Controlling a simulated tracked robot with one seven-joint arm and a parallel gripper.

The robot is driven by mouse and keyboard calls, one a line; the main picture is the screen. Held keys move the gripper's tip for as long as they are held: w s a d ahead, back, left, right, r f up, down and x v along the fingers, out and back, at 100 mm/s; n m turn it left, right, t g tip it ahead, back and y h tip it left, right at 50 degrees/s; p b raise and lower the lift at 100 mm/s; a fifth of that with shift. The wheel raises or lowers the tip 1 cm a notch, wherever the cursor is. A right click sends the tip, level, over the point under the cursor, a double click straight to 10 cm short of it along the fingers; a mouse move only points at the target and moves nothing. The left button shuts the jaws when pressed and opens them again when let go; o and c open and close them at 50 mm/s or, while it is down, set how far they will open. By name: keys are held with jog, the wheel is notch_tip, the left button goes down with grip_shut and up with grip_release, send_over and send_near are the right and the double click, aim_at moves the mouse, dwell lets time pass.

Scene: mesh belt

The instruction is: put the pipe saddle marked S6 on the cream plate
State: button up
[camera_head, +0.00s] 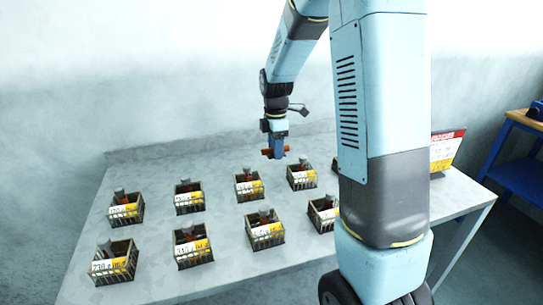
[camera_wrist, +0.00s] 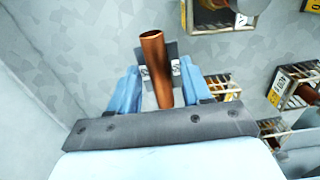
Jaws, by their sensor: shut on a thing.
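My gripper (camera_head: 274,147) hangs above the far part of the table, behind the back row of wire baskets. It is shut on a part with a copper-brown pipe (camera_wrist: 154,62) and a grey body with small white labels. This looks like a pipe saddle, but its mark is too small to read with certainty. In the wrist view the blue fingers of my gripper (camera_wrist: 158,88) stand on both sides of it. The held part is clear of the table. I cannot make out a cream plate in either view; my arm hides part of the table's right side.
Several wire baskets with yellow and white cards, such as the front left one (camera_head: 114,264), stand in two rows on the grey table (camera_head: 225,276). A red, white and yellow sign (camera_head: 447,150) stands at the right. A blue bench (camera_head: 522,170) is beyond.

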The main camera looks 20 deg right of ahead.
jog(key=s+r, duration=0.6)
jog(key=s, duration=0.5)
jog(key=shift+s+d+r, duration=0.15)
jog(key=shift+d+r, duration=0.2)
jog(key=shift+d, duration=0.05)
jog(key=shift+s, duration=0.1)
